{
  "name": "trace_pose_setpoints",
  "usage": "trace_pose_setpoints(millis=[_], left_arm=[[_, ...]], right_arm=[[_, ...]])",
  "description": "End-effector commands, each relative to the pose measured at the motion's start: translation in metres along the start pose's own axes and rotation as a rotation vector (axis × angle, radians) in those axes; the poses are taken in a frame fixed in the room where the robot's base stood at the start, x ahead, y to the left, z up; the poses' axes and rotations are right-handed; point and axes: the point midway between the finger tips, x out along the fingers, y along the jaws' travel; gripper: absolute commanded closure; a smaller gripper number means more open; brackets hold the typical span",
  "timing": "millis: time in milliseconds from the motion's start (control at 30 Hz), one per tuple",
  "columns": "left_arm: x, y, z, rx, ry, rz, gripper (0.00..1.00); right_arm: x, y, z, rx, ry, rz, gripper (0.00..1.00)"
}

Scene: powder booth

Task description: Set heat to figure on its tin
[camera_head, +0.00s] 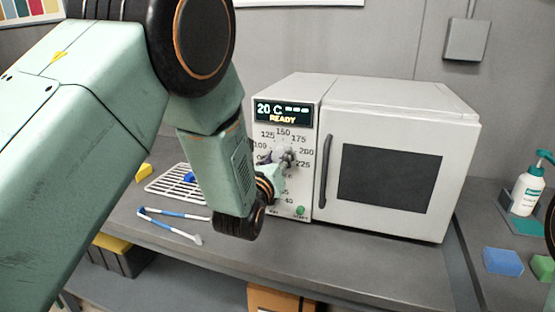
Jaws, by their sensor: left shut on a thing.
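A white oven (325,95) stands on the grey bench. Its panel has a display (283,113) that reads "20 C", some dashes and "READY". Below it is a temperature dial (283,142) with marks such as 100, 125, 150, 175, 200 and 225. My left gripper (284,163) is shut on the dial's knob (289,157), and hides part of the knob and the lower left marks. The knob's pointer cannot be read. A green button (300,210) is below the dial. The oven door (390,175) is shut. No tin is recognisable in view. My right gripper is not in view.
A wire rack (165,187) with a blue item (190,177), a yellow block (143,172) and blue-white tongs (170,212) lie left of the oven. At right are a pump bottle (527,190), a blue block (503,262) and a green block (543,268). Bench before the door is clear.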

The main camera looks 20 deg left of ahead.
Motion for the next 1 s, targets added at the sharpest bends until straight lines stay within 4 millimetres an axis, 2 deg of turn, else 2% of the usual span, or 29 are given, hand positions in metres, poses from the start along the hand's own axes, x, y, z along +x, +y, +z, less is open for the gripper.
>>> trace_pose_setpoints(millis=[33, 267, 300, 567, 867, 1000], left_arm=[[-0.003, 0.002, -0.008, 0.004, 0.022, 0.003, 0.97], [-0.003, 0.002, -0.009, 0.003, 0.023, 0.004, 0.97], [-0.003, 0.002, -0.009, 0.003, 0.023, 0.004, 0.64], [-0.002, 0.001, -0.005, 0.001, 0.013, 0.003, 0.42], [-0.002, 0.001, -0.003, 0.0, 0.007, 0.002, 0.42], [-0.012, 0.001, -0.003, 0.001, 0.008, 0.002, 0.42]], right_arm=[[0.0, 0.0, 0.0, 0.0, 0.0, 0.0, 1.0], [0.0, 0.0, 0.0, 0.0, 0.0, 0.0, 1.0], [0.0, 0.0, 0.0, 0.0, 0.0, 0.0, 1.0], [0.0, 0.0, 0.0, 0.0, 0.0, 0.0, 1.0], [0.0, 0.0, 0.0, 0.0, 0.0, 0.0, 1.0], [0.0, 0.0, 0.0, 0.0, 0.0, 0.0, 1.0]])
